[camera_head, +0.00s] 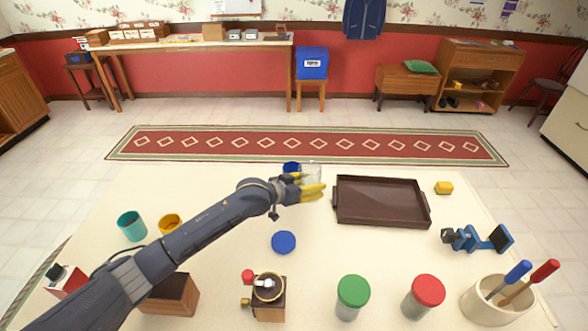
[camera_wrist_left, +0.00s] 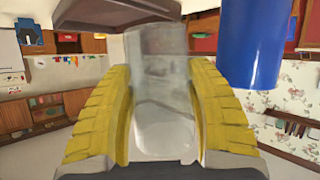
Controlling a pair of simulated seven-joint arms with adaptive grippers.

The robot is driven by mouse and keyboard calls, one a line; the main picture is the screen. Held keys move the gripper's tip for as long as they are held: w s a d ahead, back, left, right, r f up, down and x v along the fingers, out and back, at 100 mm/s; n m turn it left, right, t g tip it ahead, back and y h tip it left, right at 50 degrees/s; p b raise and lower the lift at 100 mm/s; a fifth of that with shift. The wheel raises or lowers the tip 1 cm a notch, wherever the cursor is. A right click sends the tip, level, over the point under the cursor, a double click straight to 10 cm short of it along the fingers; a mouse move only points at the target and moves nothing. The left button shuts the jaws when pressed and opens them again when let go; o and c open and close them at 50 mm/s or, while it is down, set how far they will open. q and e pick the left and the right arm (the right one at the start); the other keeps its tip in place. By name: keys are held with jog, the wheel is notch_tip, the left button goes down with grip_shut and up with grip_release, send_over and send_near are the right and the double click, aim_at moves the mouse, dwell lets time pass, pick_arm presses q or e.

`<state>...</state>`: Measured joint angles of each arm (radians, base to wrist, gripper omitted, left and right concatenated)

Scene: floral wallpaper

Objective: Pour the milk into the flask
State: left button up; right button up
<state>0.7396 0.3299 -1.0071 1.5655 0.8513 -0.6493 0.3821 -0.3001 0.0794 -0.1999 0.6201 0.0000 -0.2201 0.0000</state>
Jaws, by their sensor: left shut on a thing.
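My left gripper (camera_head: 315,190) has its yellow fingers closed around the sides of a clear, whitish container (camera_head: 312,174), over the far middle of the table. The container fills the middle of the wrist view (camera_wrist_left: 163,95), between both fingers. I cannot tell whether it is the milk or the flask, or what is in it. A blue cylinder (camera_head: 291,167) is just left of it in the head view, partly hidden by the gripper. A blue cylinder also shows at upper right in the wrist view (camera_wrist_left: 252,45). My right gripper is not in view.
A brown tray (camera_head: 382,218) lies right of the gripper. Teal (camera_head: 132,226) and yellow (camera_head: 170,222) cups stand left. A blue disc (camera_head: 283,242), a grinder (camera_head: 268,299), green-topped (camera_head: 352,298) and red-topped (camera_head: 424,296) jars, and a utensil crock (camera_head: 491,308) are nearer.

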aim_at(305, 176)
pick_arm(q)
jog(key=shift+s+f+m+t, duration=0.15)
jog(key=shift+f+m+t, duration=0.1)
jog(key=shift+m+t, duration=0.15)
jog(key=shift+r, duration=0.15)
jog(key=shift+r, duration=2.4)
